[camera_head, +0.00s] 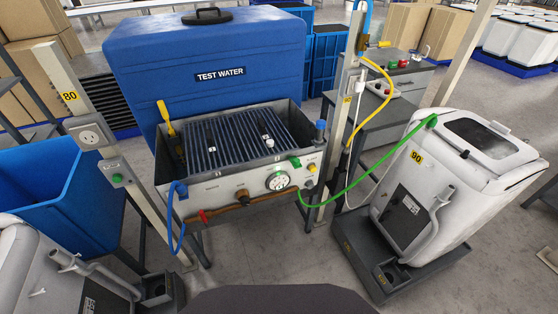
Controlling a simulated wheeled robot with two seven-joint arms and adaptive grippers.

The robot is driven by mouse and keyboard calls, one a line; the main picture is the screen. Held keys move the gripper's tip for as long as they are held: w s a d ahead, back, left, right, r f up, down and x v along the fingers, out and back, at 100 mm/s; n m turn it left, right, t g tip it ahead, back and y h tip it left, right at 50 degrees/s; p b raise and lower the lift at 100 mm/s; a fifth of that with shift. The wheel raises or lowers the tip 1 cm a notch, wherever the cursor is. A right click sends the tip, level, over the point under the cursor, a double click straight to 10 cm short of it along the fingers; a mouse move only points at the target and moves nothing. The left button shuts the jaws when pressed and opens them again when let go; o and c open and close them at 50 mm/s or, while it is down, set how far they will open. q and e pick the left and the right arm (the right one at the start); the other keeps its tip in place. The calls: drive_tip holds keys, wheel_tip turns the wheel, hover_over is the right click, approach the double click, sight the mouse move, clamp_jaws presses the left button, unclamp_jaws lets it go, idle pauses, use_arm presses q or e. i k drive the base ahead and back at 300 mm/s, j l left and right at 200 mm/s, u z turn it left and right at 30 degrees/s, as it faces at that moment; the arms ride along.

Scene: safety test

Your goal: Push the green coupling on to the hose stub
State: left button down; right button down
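A green hose (362,181) runs from a green fitting (432,121) on top of the white unit at the right to the front of the grey test tank (222,196). Its lower end is near the right end of a brown pipe along the tank's front. Whether it is joined there is too small to tell. A separate green piece (295,161) sits on the tank's front rim, above a round dial. I cannot tell which green part is the coupling, nor pick out the hose stub for certain. Neither of my grippers is in view.
A blue "TEST WATER" lid (205,55) stands behind the tank. A blue hose (171,215) hangs at its left front, and a yellow hose (385,85) at the right post. The white unit (460,170) stands on a dark tray. A blue bin (65,190) is at left.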

sight(430, 124)
drive_tip(key=z, duration=1.25)
drive_tip(key=i+l+u, duration=0.1)
drive_tip(key=l, duration=0.2)
drive_tip(key=i+l, duration=0.25)
drive_tip(key=i+l+u, duration=0.15)
drive_tip(key=l, duration=0.3)
drive_tip(key=i+l+u, duration=0.1)
drive_tip(key=l, duration=0.25)
drive_tip(key=i+l, duration=0.15)
drive_tip(key=l, duration=0.2)
drive_tip(key=i+l+u, duration=0.15)
drive_tip(key=l, duration=0.2)
drive_tip(key=i+l, duration=0.1)
drive_tip(key=l, duration=0.3)
drive_tip(key=u, duration=0.05)
